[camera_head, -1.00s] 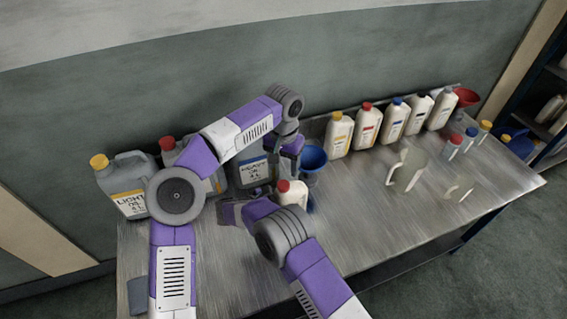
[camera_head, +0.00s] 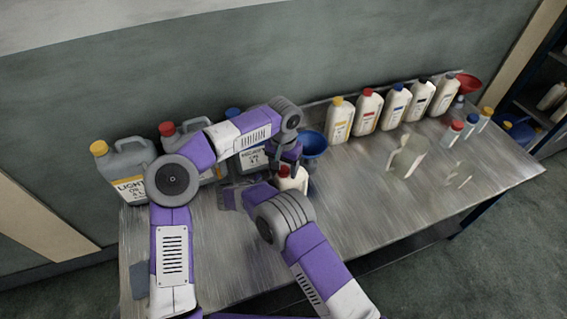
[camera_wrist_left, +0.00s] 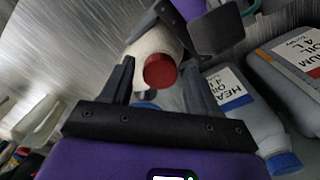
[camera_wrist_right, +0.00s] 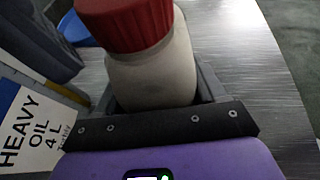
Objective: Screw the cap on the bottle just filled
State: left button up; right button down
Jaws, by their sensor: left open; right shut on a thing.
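A white bottle (camera_wrist_right: 150,82) with a red cap (camera_wrist_right: 127,22) on its mouth stands between the jaws of my right gripper (camera_wrist_right: 158,100), which is shut on its body. In the head view the bottle (camera_head: 291,180) is near the back edge of the table, partly hidden by my arms. My left gripper (camera_head: 288,152) is over the top of the bottle. In the left wrist view the red cap (camera_wrist_left: 160,71) lies between the open fingers of my left gripper (camera_wrist_left: 157,75), apart from both. I cannot tell whether the cap is tight.
Large grey oil jugs (camera_head: 126,165) stand at the back left. Several white bottles (camera_head: 367,110) line the back right.

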pick_arm(q)
jog(key=shift+c, duration=0.3)
jog(key=c, duration=1)
jog(key=m, duration=0.4)
jog(key=shift+m, duration=0.4)
jog(key=shift+c, duration=0.2)
jog(key=o, duration=1.2)
jog(key=shift+o, duration=0.2)
notch_tip(320, 180, up, 12)
